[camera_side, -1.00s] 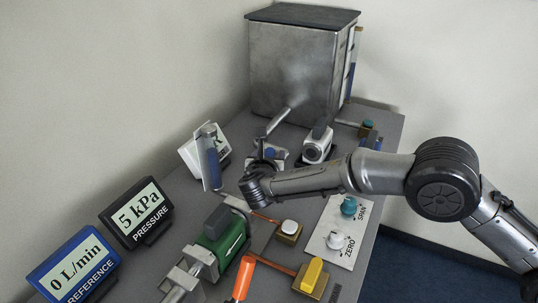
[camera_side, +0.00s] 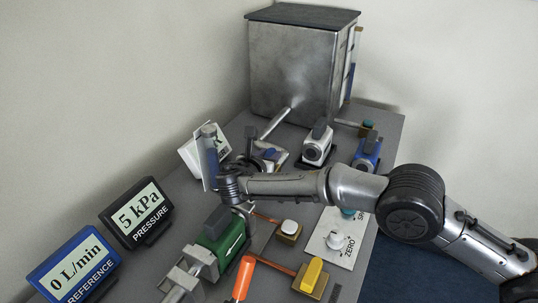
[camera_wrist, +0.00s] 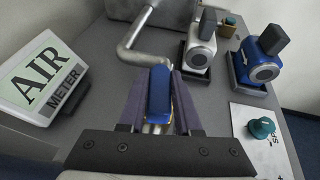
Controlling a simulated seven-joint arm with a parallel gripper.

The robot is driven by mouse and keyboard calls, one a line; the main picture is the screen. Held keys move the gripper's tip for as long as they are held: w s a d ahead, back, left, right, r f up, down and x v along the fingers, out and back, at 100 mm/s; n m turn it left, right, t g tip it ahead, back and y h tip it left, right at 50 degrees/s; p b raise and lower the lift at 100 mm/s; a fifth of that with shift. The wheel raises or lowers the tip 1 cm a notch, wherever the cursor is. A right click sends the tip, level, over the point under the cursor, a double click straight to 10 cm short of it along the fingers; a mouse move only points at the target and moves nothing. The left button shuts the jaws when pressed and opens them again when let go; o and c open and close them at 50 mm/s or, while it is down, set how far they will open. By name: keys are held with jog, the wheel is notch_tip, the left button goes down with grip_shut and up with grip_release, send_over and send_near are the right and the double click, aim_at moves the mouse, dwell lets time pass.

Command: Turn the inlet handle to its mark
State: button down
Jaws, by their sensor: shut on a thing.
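The blue inlet handle (camera_wrist: 159,94) stands in the middle of the wrist view, at the near end of a bent metal pipe (camera_wrist: 140,45). My gripper (camera_wrist: 160,84) is shut on it, with one dark finger along each side. In the side view the blue handle (camera_side: 270,153) shows as a small patch below the pipe (camera_side: 276,123), and my wrist and arm stand in front of the grip. I cannot make out the handle's mark in either view.
A white valve (camera_wrist: 201,47) and a blue valve (camera_wrist: 264,60) stand to the right. The AIR METER sign (camera_wrist: 42,80) is close on the left. The metal tank (camera_side: 292,70) stands behind. A green valve body (camera_side: 224,240) and a ZERO/SPAN panel (camera_side: 322,250) lie nearer.

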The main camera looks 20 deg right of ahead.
jog(key=shift+w+r+m+g+h, duration=0.1)
jog(key=shift+w+m+g+h, duration=0.1)
jog(key=shift+m+g+h, duration=0.3)
jog(key=shift+s+m+g+h, duration=0.1)
jog(key=shift+m+g+h, duration=0.2)
jog(key=shift+m+h, duration=0.15)
jog(key=c, duration=0.6)
grip_release()
jog(key=shift+s, duration=0.1)
jog(key=shift+v, duration=3.75)
